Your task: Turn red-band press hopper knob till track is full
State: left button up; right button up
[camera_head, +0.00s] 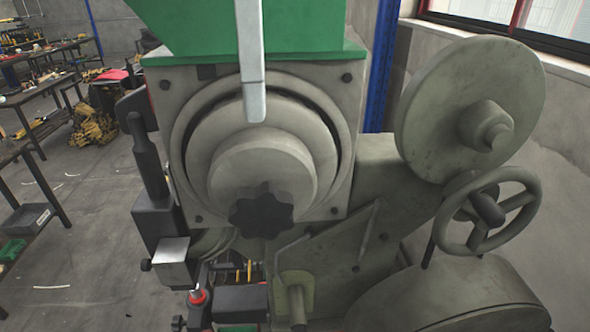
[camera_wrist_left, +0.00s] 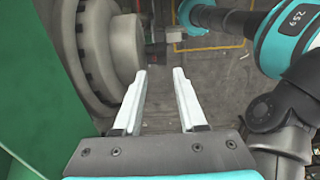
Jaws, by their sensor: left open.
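The press hopper is green (camera_head: 250,28) and sits on a grey housing (camera_head: 180,110). A round grey drum (camera_head: 262,165) stands out from the housing, with a black star-shaped knob (camera_head: 262,210) at its front. My left gripper (camera_head: 256,118) reaches down from the top edge in front of the drum, above the knob and apart from it. In the left wrist view, its two pale fingers (camera_wrist_left: 158,74) are spread with nothing between them; the drum (camera_wrist_left: 115,45) is at upper left. No red band shows clearly. I cannot make out the rivet track or how full it is. My right gripper is not seen.
A large grey disc (camera_head: 470,110) and a handwheel (camera_head: 487,211) stand to the right. A black lever (camera_head: 150,165) is left of the housing. A red button (camera_head: 197,296) is low at left. Workbenches (camera_head: 40,90) stand beyond open floor (camera_head: 85,225).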

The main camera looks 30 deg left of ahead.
pick_arm(q)
send_over(261, 190)
jog(key=f, duration=0.4)
jog(key=shift+s+f, duration=0.2)
notch_tip(261, 190, down, 9)
jog(key=shift+w+f+p, duration=0.15)
jog(key=shift+p, duration=0.3)
jog(key=shift+f, duration=0.65)
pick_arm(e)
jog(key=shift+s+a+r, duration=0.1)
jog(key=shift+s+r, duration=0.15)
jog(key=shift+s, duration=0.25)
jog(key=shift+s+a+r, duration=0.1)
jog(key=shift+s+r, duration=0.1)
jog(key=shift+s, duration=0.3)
pick_arm(q)
jog(key=shift+c, duration=0.4)
grip_shut()
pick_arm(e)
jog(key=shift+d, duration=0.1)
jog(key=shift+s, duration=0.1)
